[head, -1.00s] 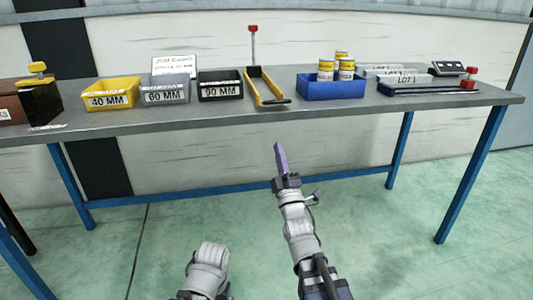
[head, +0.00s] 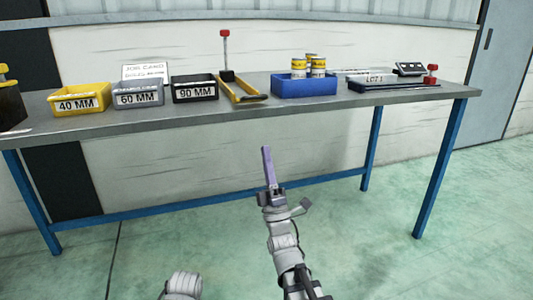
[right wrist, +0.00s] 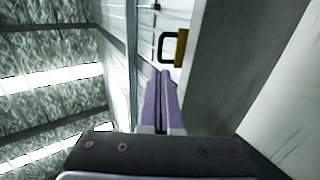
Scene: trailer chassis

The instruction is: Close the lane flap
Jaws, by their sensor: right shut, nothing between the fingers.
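The yellow lane (head: 236,90) stands on the workbench between the 90 MM bin and the blue bin. A dark bar (head: 252,98) crosses its near end; I cannot tell whether this is the flap or how it is set. An upright rod with a red top (head: 225,50) rises at the lane's back. My right gripper (head: 267,150), with purple fingers, is shut and empty, apart from the lane and in front of the bench. In the right wrist view its fingers (right wrist: 160,85) lie together, with a black handle on a yellow piece (right wrist: 178,48) beyond them. My left gripper is not in view.
Yellow 40 MM (head: 80,100), grey 60 MM (head: 138,95) and black 90 MM (head: 195,88) bins stand left of the lane. A blue bin (head: 305,87) with cans is right of it. The bench edge (head: 380,97) lies between my right gripper and these things.

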